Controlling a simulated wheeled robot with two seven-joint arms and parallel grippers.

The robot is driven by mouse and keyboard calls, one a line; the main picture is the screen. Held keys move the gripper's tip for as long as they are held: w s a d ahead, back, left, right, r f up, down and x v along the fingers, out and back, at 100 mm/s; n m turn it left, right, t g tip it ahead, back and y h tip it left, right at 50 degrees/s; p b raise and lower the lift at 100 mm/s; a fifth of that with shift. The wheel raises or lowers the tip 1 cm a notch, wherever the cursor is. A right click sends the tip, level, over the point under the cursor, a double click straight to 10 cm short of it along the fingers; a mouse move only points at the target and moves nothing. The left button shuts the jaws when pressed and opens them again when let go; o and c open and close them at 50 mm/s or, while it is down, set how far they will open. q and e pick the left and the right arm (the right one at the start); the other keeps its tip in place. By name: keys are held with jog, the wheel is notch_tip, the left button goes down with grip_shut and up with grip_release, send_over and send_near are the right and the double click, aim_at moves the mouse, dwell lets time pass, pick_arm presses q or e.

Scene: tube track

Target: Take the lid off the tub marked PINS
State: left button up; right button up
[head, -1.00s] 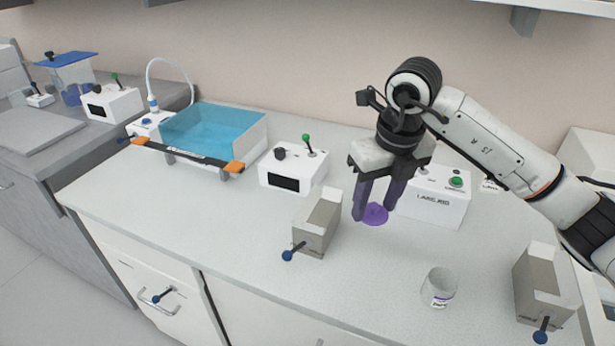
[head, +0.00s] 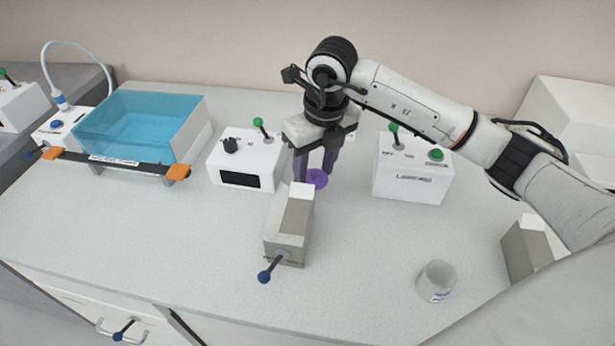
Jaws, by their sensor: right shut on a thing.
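A purple round lid (head: 319,180) is between the fingertips of my right gripper (head: 315,177), which is shut on it. The gripper points down, behind the grey vise-like block. I cannot tell whether the lid touches the bench or hangs just above it. An open, whitish, see-through tub (head: 436,281) stands upright on the bench at the front right, well apart from the gripper. Its label is too small to read surely. My left gripper is not in view.
A grey block with a blue-knobbed handle (head: 288,232) stands in front of the gripper. A dial box (head: 247,158) is left of it and a labelling box (head: 412,175) right. A blue water bath (head: 140,128) stands farther left. The front left bench (head: 150,235) is clear.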

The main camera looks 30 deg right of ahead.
aim_at(315, 176)
jog(key=shift+f, duration=2.2)
jog(key=o, duration=0.9)
jog(key=shift+w, duration=0.1)
jog(key=r, duration=0.4)
jog(key=s+r, duration=0.1)
jog(key=r, duration=0.3)
jog(key=s+r, duration=0.1)
jog(key=r, duration=0.3)
jog(key=shift+d, duration=0.1)
